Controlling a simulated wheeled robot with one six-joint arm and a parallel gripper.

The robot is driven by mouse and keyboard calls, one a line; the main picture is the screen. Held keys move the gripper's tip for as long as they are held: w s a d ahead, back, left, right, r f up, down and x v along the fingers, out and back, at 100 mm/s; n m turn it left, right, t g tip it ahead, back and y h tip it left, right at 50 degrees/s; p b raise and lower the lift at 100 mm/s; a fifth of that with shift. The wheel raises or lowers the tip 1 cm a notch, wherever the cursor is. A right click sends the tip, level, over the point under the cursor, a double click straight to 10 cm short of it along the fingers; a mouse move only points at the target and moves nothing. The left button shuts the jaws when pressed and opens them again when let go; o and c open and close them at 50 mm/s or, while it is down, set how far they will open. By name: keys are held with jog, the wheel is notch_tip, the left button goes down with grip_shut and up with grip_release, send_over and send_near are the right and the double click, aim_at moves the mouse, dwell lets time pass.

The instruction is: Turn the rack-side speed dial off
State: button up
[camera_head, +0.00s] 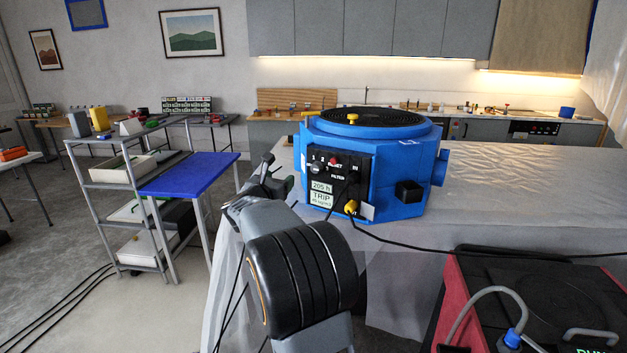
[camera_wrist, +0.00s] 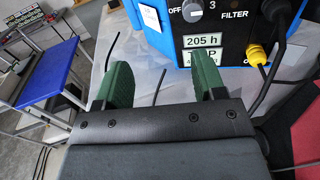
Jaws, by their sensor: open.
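A blue air machine (camera_head: 395,175) with a round black grille on top stands on the sheet-covered surface. Its black front panel (camera_head: 358,165) carries a dial (camera_head: 317,167) near its left edge. In the wrist view the dial (camera_wrist: 192,10) is a grey knob at the top edge, partly cut off, with "OFF" to its left and "3" to its right. Where its pointer stands I cannot tell. My gripper (camera_wrist: 163,78) is open and empty, its green-padded fingers apart, below and left of the dial. In the head view my gripper (camera_head: 268,172) is left of the panel, not touching it.
A yellow plug (camera_head: 350,207) with a black cable sits low on the panel. A blue-topped table (camera_head: 190,172) and a grey shelf rack (camera_head: 115,185) stand to the left. A red-and-black machine (camera_head: 540,300) stands front right. Cables lie on the left floor.

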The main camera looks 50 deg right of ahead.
aim_at(315, 169)
jog(key=d+m+g+p, duration=0.1)
jog(key=d, duration=0.4)
jog(key=w+d+f+m+g+p, duration=0.1)
jog(key=d+m, duration=0.1)
jog(key=d, duration=0.3)
jog(key=d+f+m+g+h+p, duration=0.1)
jog(key=d, duration=0.5)
jog(key=shift+w+p, duration=0.25)
jog(key=shift+p, duration=0.05)
jog(key=c, duration=0.9)
